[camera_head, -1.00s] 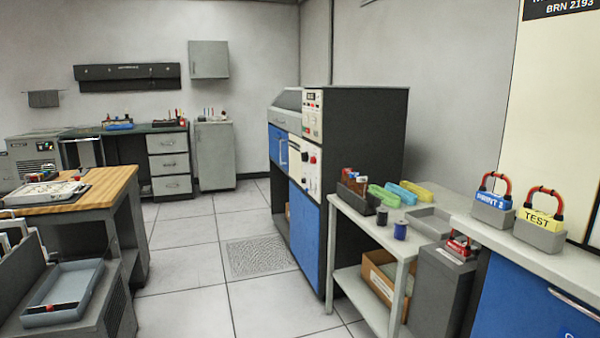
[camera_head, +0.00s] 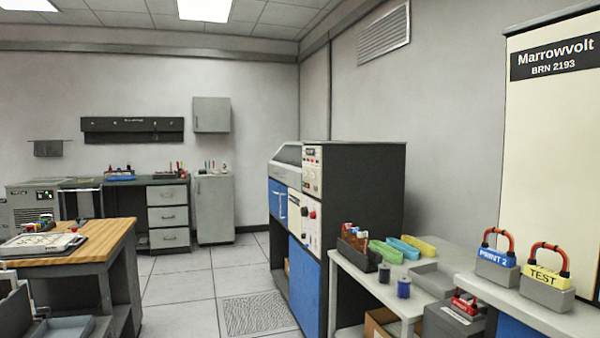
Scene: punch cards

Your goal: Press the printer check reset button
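A tall dark machine with blue panels (camera_head: 307,287) stands right of centre. Its cream upper control panel (camera_head: 312,170) carries small red and dark buttons or lamps, too small to read. A lower cream panel (camera_head: 311,222) has a red knob or button (camera_head: 312,213) and a dark one below it. I cannot tell which control, if any, is the printer check reset button. My gripper is not in view.
A wooden-topped bench (camera_head: 90,247) stands at left. A grey side table (camera_head: 365,268) with colored trays and spools stands right of the machine. Boxes labelled PRINT 2 (camera_head: 497,262) and TEST (camera_head: 547,280) sit on a right counter. Tiled floor (camera_head: 180,290) is clear between.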

